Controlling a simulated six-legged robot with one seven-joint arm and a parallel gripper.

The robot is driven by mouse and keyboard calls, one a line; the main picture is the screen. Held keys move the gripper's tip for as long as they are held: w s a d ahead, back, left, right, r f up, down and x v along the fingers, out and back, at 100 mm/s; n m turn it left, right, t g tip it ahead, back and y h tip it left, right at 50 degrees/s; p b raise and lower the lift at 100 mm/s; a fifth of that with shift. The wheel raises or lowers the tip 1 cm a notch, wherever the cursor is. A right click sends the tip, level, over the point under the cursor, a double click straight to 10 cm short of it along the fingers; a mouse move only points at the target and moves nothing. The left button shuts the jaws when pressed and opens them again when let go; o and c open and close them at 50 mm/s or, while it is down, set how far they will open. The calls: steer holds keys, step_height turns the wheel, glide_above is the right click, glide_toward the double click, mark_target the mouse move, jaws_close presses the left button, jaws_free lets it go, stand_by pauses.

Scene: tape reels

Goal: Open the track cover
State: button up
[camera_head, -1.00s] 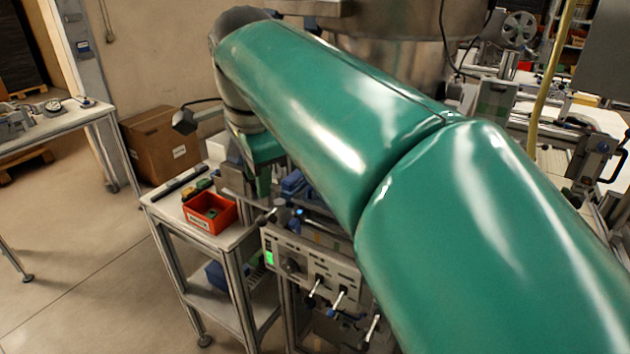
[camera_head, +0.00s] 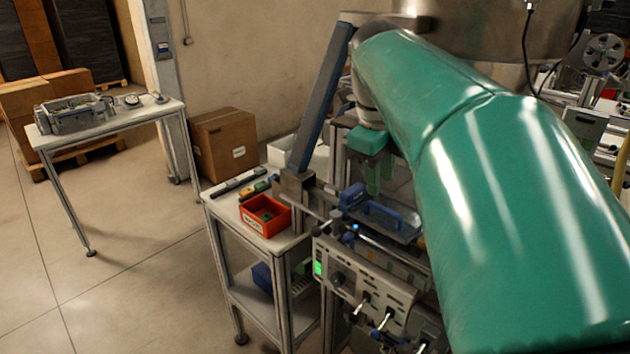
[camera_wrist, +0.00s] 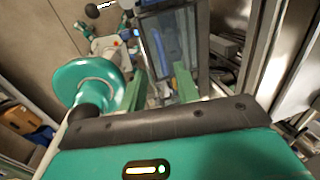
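A long dark blue-grey bar-shaped panel (camera_head: 321,100), which looks like the track cover, stands steeply tilted above a metal block at the left end of the machine (camera_head: 365,285). My gripper (camera_head: 379,182) is to the right of this panel, apart from it, with its green fingers pointing down over the machine. In the wrist view my gripper's fingers (camera_wrist: 160,88) are spread with a gap between them, and I see nothing held. A bluish framed panel or trough (camera_wrist: 163,45) lies beyond the fingertips; I cannot tell which part it is.
A red bin (camera_head: 265,216) sits on a small cart (camera_head: 232,213) left of the machine. A blue-handled tray (camera_head: 385,218) lies on the machine below my gripper. A cardboard box (camera_head: 222,145) and another table (camera_head: 105,120) stand farther left. Floor between them is clear.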

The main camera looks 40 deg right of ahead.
mark_target(381, 207)
steer(key=f, duration=0.2)
steer(key=d+f, duration=0.1)
steer(key=f, duration=0.2)
steer(key=shift+d+f, duration=0.15)
steer(key=shift+f, duration=0.15)
jaws_close()
